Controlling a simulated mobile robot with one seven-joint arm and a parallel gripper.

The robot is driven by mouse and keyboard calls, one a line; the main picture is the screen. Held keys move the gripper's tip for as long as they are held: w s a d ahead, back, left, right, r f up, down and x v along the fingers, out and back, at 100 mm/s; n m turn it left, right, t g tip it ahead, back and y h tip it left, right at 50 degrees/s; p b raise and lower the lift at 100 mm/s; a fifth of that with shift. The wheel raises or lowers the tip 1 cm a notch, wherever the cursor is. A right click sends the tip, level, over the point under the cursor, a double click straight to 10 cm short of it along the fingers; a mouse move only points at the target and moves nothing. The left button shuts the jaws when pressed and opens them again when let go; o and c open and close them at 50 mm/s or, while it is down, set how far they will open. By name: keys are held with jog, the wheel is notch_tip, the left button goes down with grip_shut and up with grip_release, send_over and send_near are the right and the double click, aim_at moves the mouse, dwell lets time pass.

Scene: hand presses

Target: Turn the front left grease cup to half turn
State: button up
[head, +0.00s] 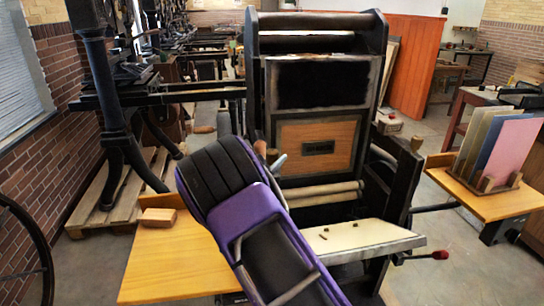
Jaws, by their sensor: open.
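A hand press with a dark frame (382,35) stands in the middle of the head view. Its pale flat plate (375,237) lies low in front, with small dark bits (323,236) on it, too small to identify. I cannot make out the front left grease cup. My purple and black arm crosses in front of the press's left side and hides part of it. My gripper is not visible in this view.
A wooden side board (165,265) holds a small wooden block (158,217) at left. A red-tipped handle (438,255) sticks out at right. A rack of coloured boards (512,150) stands on a shelf at right. Another dark press (110,110) stands on a pallet (112,205).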

jog(key=shift+w+d, duration=0.3)
jog(key=shift+w, duration=0.2)
grip_shut()
jog(key=shift+a+m+g+h, duration=0.1)
jog(key=shift+m+g+h, duration=0.5)
jog(key=shift+m+h, duration=0.25)
jog(key=shift+m+g+h, duration=0.65)
jog(key=shift+g+h, duration=0.15)
jog(key=shift+h, duration=0.25)
